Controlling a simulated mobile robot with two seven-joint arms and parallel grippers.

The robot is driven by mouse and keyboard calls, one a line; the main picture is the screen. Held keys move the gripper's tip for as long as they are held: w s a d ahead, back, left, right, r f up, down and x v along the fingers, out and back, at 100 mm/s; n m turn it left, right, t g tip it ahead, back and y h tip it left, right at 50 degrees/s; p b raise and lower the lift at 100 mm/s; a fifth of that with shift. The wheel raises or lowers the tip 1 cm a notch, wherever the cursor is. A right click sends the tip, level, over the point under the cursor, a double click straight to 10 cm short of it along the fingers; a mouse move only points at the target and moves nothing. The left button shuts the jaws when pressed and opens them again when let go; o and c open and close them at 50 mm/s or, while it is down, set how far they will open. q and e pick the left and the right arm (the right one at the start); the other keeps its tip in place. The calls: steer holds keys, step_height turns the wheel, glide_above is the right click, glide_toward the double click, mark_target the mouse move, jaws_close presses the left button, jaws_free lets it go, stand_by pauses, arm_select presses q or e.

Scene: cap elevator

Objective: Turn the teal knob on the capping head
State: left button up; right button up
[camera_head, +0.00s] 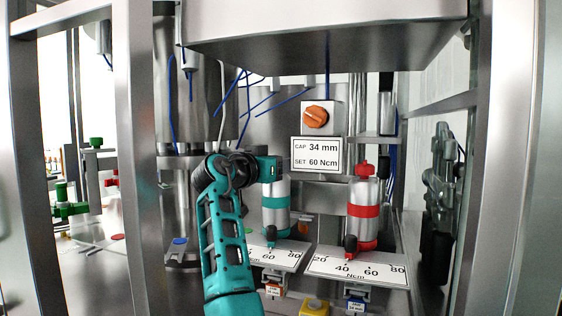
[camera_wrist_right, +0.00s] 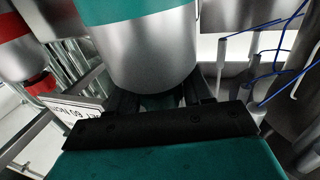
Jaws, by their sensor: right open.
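The capping head with the teal band (camera_head: 276,203) is a silver cylinder standing left of the red-banded one. My right gripper (camera_head: 280,168) is at its top and hides the knob there in the head view. In the right wrist view the silver body (camera_wrist_right: 150,55) is close. The two dark fingers (camera_wrist_right: 163,102) are open, one on each side of a small teal part, seemingly the knob; I cannot tell whether they touch it. The teal pointer (camera_head: 270,244) is near 60 on its scale plate (camera_head: 289,251). My left gripper is not in view.
The red-banded head (camera_head: 364,210) with its red knob (camera_head: 363,169) stands close on the right, its pointer near 40. A sign (camera_head: 316,154) reads CAP 34 mm, SET 60 Ncm. An orange switch (camera_head: 316,117) is above it. A metal housing (camera_head: 325,35) overhangs; a frame post (camera_head: 136,150) is left.

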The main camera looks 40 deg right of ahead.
steer(key=shift+d, duration=0.2)
steer(key=shift+w, duration=0.1)
steer(key=shift+c, duration=0.4)
steer(key=c, duration=0.6)
